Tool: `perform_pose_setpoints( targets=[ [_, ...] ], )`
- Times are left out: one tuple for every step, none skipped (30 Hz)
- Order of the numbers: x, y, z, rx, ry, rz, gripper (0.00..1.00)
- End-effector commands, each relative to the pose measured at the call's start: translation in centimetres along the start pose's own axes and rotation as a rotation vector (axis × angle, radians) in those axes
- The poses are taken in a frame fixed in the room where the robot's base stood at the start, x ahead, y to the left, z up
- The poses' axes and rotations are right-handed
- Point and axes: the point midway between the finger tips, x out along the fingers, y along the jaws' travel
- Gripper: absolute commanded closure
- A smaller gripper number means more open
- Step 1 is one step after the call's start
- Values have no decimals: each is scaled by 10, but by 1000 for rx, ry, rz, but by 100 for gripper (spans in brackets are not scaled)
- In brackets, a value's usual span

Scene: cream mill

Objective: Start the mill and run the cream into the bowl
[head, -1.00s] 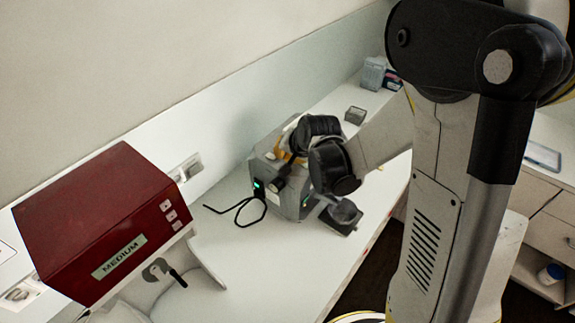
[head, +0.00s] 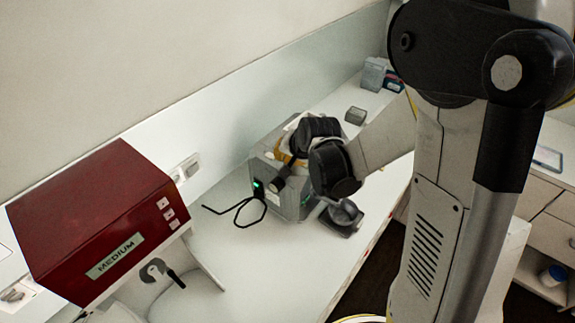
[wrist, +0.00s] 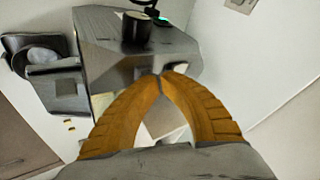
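The mill (head: 290,200) is a grey box on the white counter, with a green-lit switch (head: 258,188) and a dark round knob on its near face. It also fills the top middle of the wrist view (wrist: 185,45). A grey bowl (head: 343,211) sits on a dark plate at the mill's right side; it shows at left in the wrist view (wrist: 42,55). My gripper (wrist: 160,76) has its orange fingers touching at the tips, with nothing visible between them. It is close over the mill's top; contact is unclear. I see no cream.
A red machine labelled MEDIUM (head: 95,220) stands at the left. A black cable (head: 238,211) lies on the counter before the mill. A small grey box (head: 355,115) and grey containers (head: 375,73) stand farther back. The counter front is clear.

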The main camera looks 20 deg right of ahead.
Motion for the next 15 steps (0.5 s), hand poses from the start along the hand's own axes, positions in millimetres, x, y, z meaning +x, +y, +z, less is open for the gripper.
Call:
perform_pose_setpoints(
  targets=[
    [1,0,0,0,0,0,100],
    [1,1,1,0,0,0,100],
    [2,1,1,0,0,0,100],
    [2,1,1,0,0,0,100],
    [2,1,1,0,0,0,100],
    [2,1,1,0,0,0,100],
    [2,1,1,0,0,0,100],
    [3,2,2,0,0,0,100],
    [3,2,2,0,0,0,100],
    [3,2,2,0,0,0,100],
    [4,2,2,0,0,0,100],
    [4,2,2,0,0,0,100],
    [4,2,2,0,0,0,100],
    [4,2,2,0,0,0,100],
    [5,2,3,0,0,0,100]
  ],
)
